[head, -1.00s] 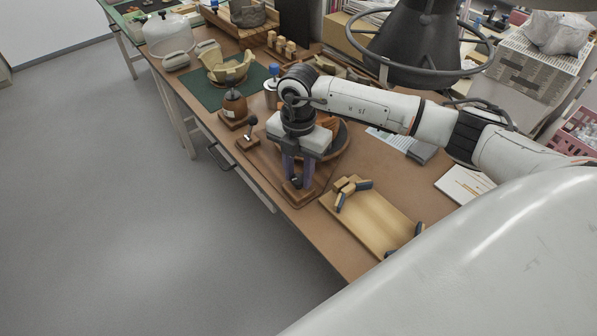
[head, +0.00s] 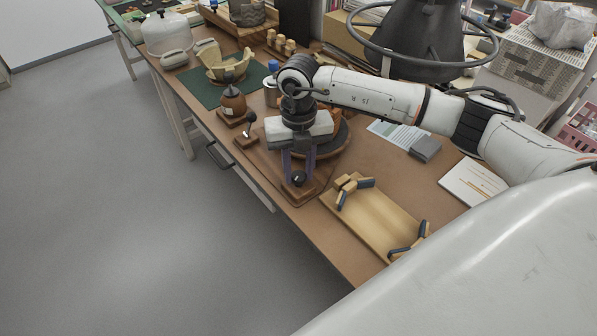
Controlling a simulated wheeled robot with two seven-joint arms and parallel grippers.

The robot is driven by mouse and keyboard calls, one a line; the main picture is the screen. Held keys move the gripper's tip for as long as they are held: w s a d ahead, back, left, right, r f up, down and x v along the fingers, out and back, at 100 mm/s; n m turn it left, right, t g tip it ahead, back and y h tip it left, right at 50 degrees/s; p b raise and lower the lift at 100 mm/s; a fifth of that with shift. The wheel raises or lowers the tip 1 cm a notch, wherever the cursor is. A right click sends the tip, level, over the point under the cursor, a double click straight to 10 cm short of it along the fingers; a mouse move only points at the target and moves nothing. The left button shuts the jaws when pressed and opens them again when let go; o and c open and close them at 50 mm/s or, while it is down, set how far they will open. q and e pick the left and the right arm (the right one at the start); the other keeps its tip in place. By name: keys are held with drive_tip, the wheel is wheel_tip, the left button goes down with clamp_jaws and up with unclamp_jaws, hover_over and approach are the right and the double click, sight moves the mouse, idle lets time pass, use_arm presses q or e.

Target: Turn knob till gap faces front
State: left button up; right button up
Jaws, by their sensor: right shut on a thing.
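My right gripper (head: 298,176) comes in from the right and points down at the table's front edge. Its fingers are shut on a small dark knob (head: 298,181), which sits on a wooden base block (head: 298,192). Behind the gripper is a round dark turntable (head: 338,145) with an orange-brown vessel (head: 325,122) on it, mostly hidden by the gripper and wrist. I cannot tell where the vessel's gap points. My left gripper is not in view.
A wooden tray (head: 375,220) with dark-ended clamps lies right of the knob. A dark-knobbed lever (head: 249,120) and a brown jar (head: 232,103) stand to the left. A sherd bowl (head: 229,68) sits on a green mat (head: 196,88).

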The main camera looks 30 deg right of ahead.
drive_tip(key=n+b, duration=0.1)
drive_tip(key=n, duration=0.1)
drive_tip(key=shift+f+n, duration=0.1)
drive_tip(key=shift+n, duration=0.3)
drive_tip(key=n+b, duration=0.1)
drive_tip(key=n, duration=0.1)
drive_tip(key=shift+n, duration=0.4)
drive_tip(key=shift+n+b, duration=0.4)
drive_tip(key=shift+n, duration=0.5)
drive_tip(key=shift+n+b, duration=0.45)
drive_tip(key=shift+n, duration=0.75)
drive_tip(key=shift+n+b, duration=0.4)
drive_tip(key=shift+n, duration=0.8)
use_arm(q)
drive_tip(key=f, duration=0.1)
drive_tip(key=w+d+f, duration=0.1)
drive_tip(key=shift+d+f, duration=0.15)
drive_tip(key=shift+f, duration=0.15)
use_arm(e)
drive_tip(key=shift+n, duration=0.3)
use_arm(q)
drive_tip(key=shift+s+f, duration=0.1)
use_arm(e)
drive_tip(key=o, duration=1)
